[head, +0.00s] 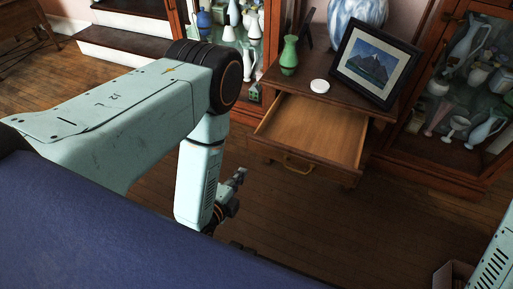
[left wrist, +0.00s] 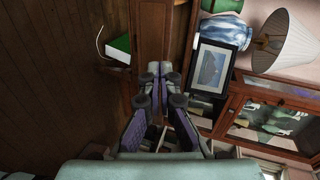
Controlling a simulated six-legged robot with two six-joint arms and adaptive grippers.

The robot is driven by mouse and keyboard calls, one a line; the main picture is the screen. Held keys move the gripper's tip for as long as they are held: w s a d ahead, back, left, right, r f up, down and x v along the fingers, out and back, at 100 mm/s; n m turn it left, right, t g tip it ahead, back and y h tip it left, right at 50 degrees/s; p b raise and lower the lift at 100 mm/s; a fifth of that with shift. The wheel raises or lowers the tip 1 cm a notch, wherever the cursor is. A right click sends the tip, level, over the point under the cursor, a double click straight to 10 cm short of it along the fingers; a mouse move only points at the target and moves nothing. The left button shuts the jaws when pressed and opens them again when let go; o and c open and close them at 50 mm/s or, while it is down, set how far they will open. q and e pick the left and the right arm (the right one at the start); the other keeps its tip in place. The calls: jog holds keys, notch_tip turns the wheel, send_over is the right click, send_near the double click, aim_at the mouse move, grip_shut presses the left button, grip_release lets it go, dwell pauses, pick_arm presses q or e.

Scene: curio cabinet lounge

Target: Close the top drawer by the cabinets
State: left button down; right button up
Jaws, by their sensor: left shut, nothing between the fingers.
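The top drawer (head: 312,132) of a small wooden cabinet (head: 335,92) is pulled out and looks empty. Its curved handle (head: 298,166) is on the front panel. Glass-fronted cabinets stand on both sides. My left gripper (head: 238,178) is low and to the left of the drawer front, apart from it, partly hidden by my arm. In the left wrist view its fingers (left wrist: 160,74) are close together with nothing held. Brown wood shows beyond them there, but I cannot tell which part is the drawer. My right gripper is not in view.
On the small cabinet stand a framed mountain picture (head: 376,62), a green vase (head: 289,55), a white round object (head: 319,86) and a blue-white vase (head: 357,14). The right glass cabinet (head: 440,165) is close beside. The wooden floor (head: 310,215) before the drawer is clear.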

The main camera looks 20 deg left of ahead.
aim_at(265, 142)
pick_arm(q)
jog(key=shift+m, duration=0.4)
jog(key=b+x, duration=0.1)
jog(key=x, duration=0.3)
jog(key=b+x, duration=0.2)
jog(key=x, duration=0.2)
jog(key=r+b+x, duration=0.1)
jog(key=b+x, duration=0.1)
jog(key=x, duration=0.3)
jog(key=shift+w+r, duration=0.1)
jog(key=shift+w, duration=0.15)
jog(key=shift+w+d+b, duration=0.1)
jog(key=shift+w+b, duration=0.25)
jog(key=shift+w, duration=0.05)
jog(key=shift+w, duration=0.1)
